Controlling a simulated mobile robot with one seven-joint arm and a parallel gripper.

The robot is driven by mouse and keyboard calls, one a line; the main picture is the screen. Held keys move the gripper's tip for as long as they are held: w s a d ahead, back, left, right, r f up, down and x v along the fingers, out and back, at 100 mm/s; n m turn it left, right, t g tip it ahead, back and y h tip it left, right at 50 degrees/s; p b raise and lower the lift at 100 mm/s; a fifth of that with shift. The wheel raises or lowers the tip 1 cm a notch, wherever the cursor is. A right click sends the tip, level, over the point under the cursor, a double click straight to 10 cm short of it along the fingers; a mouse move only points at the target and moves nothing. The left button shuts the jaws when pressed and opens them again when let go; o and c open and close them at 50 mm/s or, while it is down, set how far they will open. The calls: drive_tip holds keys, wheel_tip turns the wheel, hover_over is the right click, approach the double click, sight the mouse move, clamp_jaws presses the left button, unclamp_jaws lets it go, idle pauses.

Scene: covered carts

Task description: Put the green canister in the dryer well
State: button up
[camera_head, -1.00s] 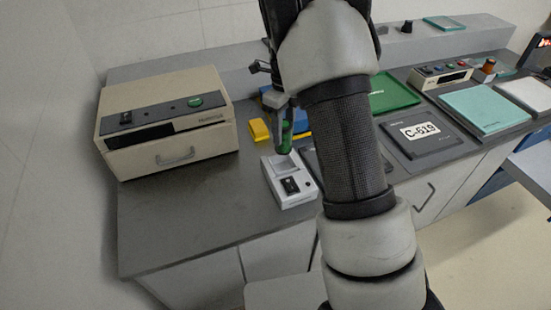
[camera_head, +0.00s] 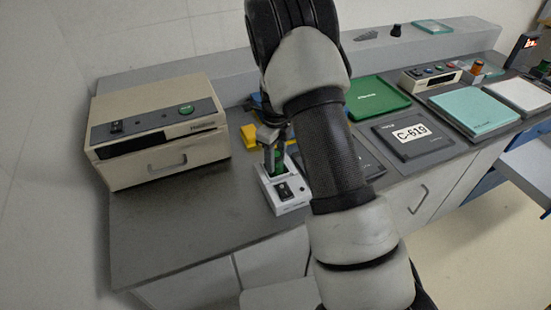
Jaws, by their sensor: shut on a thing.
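The green canister (camera_head: 279,162) is upright between the fingers of my gripper (camera_head: 273,146), which is shut on it. The canister is over the back part of a small white device (camera_head: 290,205) with a dark switch panel at its front. The canister's lower end appears to be at or in the recess of this device; I cannot tell how deep it sits. My arm covers the area just right of the device. No label here tells me which thing is the dryer.
A beige box unit (camera_head: 165,158) with a drawer handle stands to the left. A yellow block (camera_head: 248,136) lies behind the white device. A green tray (camera_head: 377,98) and a dark panel marked C-619 (camera_head: 412,147) are to the right. The front left counter (camera_head: 185,225) is clear.

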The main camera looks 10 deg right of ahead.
drive_tip(key=shift+f, duration=0.2)
drive_tip(key=o, duration=1.1)
drive_tip(key=shift+r, duration=0.1)
